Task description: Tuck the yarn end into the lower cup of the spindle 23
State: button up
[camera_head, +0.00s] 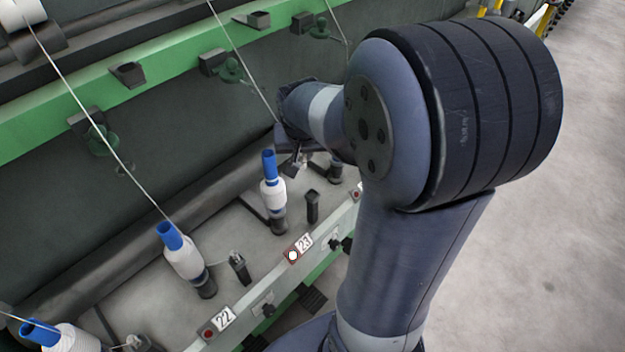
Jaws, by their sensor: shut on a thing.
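Spindle 23 (273,195) stands upright behind its label (305,242), with a blue tube top and white yarn wound below. Its dark lower cup (278,226) shows at the foot of the bobbin. My gripper (291,167) is above and right of the spindle's blue top in the picture, partly hidden by my own wrist and arm. A white yarn (243,68) runs taut from the upper machine down to my gripper. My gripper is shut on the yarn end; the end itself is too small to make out.
Spindle 22 (183,252) stands at left with yarn leading up from it, and another bobbin (65,338) leans at the lower left corner. A short dark post (312,206) stands right of spindle 23. A green rail (165,72) crosses behind. Open floor (540,240) lies at right.

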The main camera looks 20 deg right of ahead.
jog(key=shift+m, duration=0.3)
jog(key=shift+w+d+f+b, duration=0.1)
jog(key=shift+d+f+b, duration=0.35)
jog(key=shift+f+b, duration=1.3)
jog(key=shift+w+d+f+b, duration=0.1)
jog(key=shift+d+f+b, duration=0.5)
jog(key=shift+f, duration=2)
jog(key=shift+w+d+f+b, duration=0.1)
jog(key=shift+d+f+b, duration=0.15)
jog(key=shift+f+b, duration=1.6)
jog(key=shift+f+p, duration=0.3)
jog(key=shift+p, duration=0.05)
jog(key=o, duration=0.8)
jog(key=shift+c, duration=0.2)
jog(key=shift+r, duration=0.1)
jog(key=p+v, duration=0.2)
jog(key=v, duration=0.8)
jog(key=shift+s+r, duration=0.2)
jog(key=shift+r, duration=0.15)
jog(key=shift+a, duration=0.1)
